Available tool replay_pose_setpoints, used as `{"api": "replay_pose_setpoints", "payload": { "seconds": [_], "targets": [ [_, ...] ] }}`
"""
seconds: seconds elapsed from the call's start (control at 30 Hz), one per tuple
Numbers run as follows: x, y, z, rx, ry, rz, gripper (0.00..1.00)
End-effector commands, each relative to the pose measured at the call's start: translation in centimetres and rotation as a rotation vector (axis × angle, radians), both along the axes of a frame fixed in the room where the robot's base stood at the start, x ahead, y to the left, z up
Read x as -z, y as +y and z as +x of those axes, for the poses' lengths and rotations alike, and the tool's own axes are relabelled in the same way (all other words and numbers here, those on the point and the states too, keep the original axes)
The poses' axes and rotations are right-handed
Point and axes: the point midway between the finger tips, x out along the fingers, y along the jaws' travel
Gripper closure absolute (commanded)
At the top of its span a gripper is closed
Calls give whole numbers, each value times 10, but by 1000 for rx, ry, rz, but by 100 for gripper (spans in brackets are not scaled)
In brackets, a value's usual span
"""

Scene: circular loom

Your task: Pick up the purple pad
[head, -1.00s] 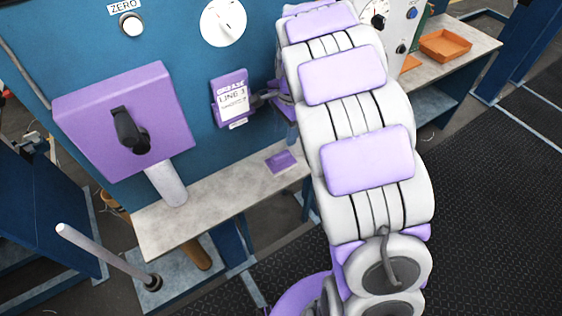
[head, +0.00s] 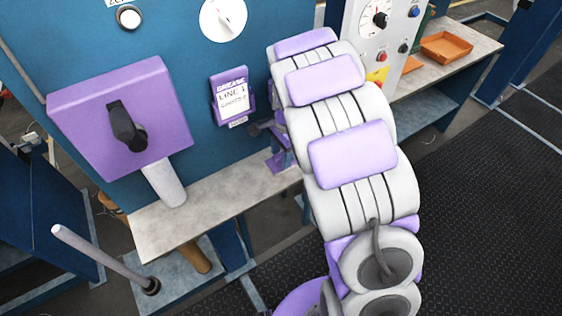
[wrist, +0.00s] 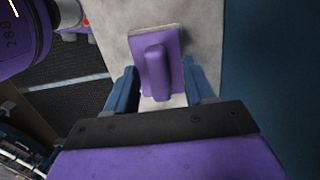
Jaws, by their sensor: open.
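The purple pad (wrist: 172,72) has a flat purple plate, a raised grip bar and a pale underside edge. It lies on the pale shelf (wrist: 210,20). My gripper (wrist: 161,84) is open, with dark blue fingers on either side of the near end of the grip bar. The fingers look apart from the bar; their height above the shelf is hard to tell.
A blue panel (head: 205,75) stands behind the shelf, with a purple grease card holder (head: 232,95) on it. A purple box with a black knob (head: 122,122) stands at the left on a post. An orange tray (head: 447,47) sits at the far right.

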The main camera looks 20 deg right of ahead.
Motion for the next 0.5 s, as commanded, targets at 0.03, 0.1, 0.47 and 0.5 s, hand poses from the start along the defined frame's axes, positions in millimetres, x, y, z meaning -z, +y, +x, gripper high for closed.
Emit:
{"api": "replay_pose_setpoints", "payload": {
  "seconds": [0.03,0.1,0.47,0.5],
  "targets": [
    [0,0,0,0,0,0,46],
    [0,0,0,0,0,0,50],
    [0,0,0,0,1,1,85],
    [0,0,0,0,1,1,88]
  ]
}}
